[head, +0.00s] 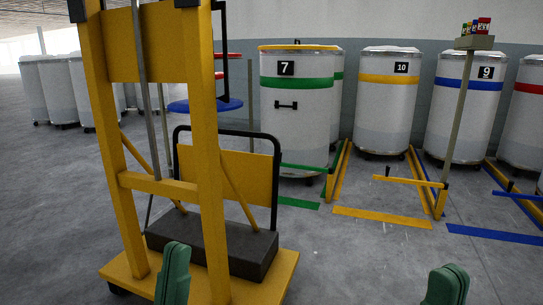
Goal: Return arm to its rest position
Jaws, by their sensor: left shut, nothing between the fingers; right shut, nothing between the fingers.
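My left gripper (173,275) shows as a green upright shape at the bottom edge, in front of the yellow trolley. It is shut and empty. My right gripper (446,286) shows as a green shape at the bottom edge, right of centre, over bare floor. It is shut and empty, and only its top part is in view. The two grippers are well apart, and neither is seen touching anything. The rest of both arms is below the picture.
A yellow trolley (272,267) with a tall frame and a dark block (238,252) stands close on the left. White cans numbered 7 (296,120), 10 (386,118) and 9 (463,122) stand along the wall. Yellow barriers and floor markings lie before them. The floor (370,265) at centre right is clear.

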